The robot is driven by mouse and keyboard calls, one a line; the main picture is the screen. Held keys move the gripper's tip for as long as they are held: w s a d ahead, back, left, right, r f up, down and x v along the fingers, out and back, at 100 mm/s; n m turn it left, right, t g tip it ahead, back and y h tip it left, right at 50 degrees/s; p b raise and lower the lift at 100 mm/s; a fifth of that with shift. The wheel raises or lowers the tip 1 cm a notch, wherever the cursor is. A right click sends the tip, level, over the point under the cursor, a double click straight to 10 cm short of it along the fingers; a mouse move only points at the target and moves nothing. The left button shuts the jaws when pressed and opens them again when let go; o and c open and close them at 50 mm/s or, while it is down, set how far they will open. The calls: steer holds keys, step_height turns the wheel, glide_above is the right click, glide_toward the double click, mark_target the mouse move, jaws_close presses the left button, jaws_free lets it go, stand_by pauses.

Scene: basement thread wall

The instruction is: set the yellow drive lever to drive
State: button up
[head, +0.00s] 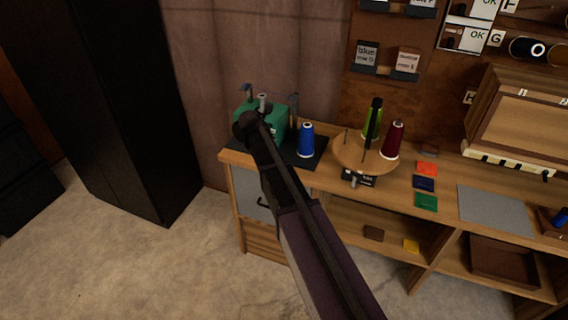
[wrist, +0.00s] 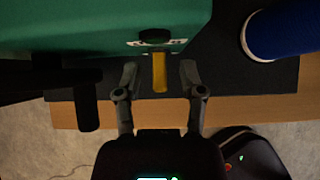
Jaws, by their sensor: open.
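The yellow drive lever (wrist: 160,72) hangs from a dark round pivot on the front of the green machine (wrist: 90,25) in the wrist view. Small markings beside the pivot are too blurred to read. My gripper (wrist: 160,76) is open, with one finger on each side of the lever and a gap on both sides. In the head view the green machine (head: 272,118) stands at the left end of the bench. My arm hides the lever and my gripper there.
A blue thread cone (head: 306,140) stands on the dark mat (head: 308,160) right of the machine. A round wooden stand (head: 352,160) holds green and dark red cones. Colored cards (head: 425,184) and a grey mat (head: 495,212) lie farther right. The floor (head: 150,265) in front is clear.

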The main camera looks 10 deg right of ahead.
steer(key=shift+f, duration=0.15)
steer(key=shift+s+f+t+h+b, duration=0.15)
steer(key=shift+f+t+h+b, duration=0.25)
steer(key=shift+b, duration=0.7)
steer(key=t+b, duration=0.1)
steer(key=t+h+b, duration=0.1)
steer(key=b, duration=0.1)
steer(key=shift+s+a+f, duration=0.1)
steer(key=shift+f, duration=0.15)
steer(key=t+h+b, duration=0.1)
steer(key=b, duration=0.3)
steer(key=f+t+h+b, duration=0.1)
steer(key=t+b, duration=0.1)
steer(key=b, duration=0.2)
steer(key=t+h+b, duration=0.2)
steer(key=b, duration=0.2)
steer(key=shift+f, duration=0.35)
